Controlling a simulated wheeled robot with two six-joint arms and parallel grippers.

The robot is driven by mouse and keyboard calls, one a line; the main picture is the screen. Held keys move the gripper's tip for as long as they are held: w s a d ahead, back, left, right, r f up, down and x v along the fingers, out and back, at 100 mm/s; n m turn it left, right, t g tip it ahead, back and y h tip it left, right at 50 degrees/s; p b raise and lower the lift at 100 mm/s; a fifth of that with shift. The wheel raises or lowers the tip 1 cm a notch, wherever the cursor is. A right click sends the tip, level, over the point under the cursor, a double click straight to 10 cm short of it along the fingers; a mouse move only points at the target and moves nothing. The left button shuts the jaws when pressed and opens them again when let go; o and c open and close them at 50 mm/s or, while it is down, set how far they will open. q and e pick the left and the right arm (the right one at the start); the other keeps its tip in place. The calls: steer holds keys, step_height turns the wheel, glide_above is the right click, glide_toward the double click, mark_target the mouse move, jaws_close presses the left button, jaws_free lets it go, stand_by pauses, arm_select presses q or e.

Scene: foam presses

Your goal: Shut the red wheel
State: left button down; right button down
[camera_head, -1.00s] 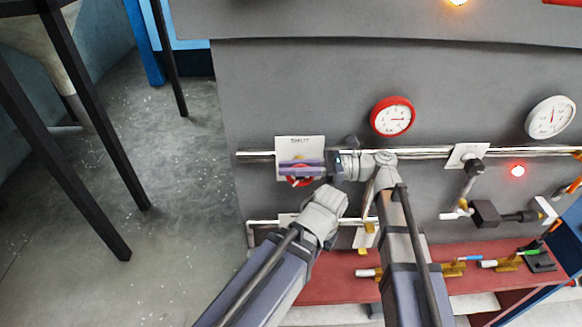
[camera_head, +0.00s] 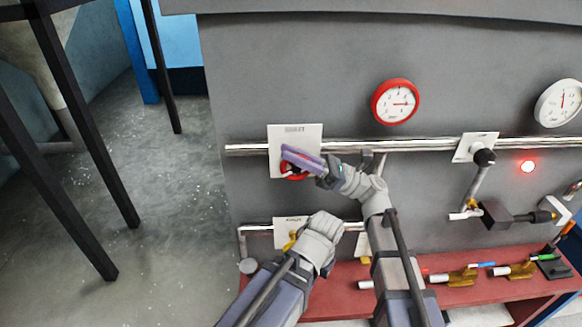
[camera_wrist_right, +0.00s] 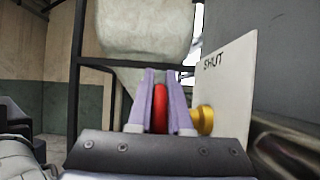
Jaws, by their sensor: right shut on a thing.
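The red wheel (camera_head: 291,170) sits in front of a white plate (camera_head: 310,134) on the upper pipe, at the left end of the grey panel. My right gripper (camera_head: 290,154) reaches it from the right and covers much of it. In the right wrist view the red wheel (camera_wrist_right: 160,106) shows edge-on between the two purple fingers, on a yellow stem (camera_wrist_right: 204,120). The plate there (camera_wrist_right: 226,95) reads SHUT. My right gripper (camera_wrist_right: 160,110) is shut on the wheel's rim. My left arm comes in from below; its gripper's fingers are hidden behind the wrist.
A red gauge (camera_head: 396,102) and a white gauge (camera_head: 560,103) hang on the panel. A lever valve (camera_head: 484,158) and a red lamp (camera_head: 527,167) are to the right. A red shelf (camera_head: 340,293) holds several small valves. Open floor lies left.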

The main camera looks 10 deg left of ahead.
steer(key=shift+d+y+b, duration=0.15)
steer(key=shift+y+b, duration=0.3)
steer(key=shift+y, duration=0.05)
steer(key=c, duration=0.8)
jaws_free()
steer(key=shift+c, duration=0.2)
steer(key=b+v, duration=0.4)
steer(key=v, duration=0.3)
steer(key=shift+w+d+f+b, duration=0.2)
steer(key=shift+d+b, duration=0.1)
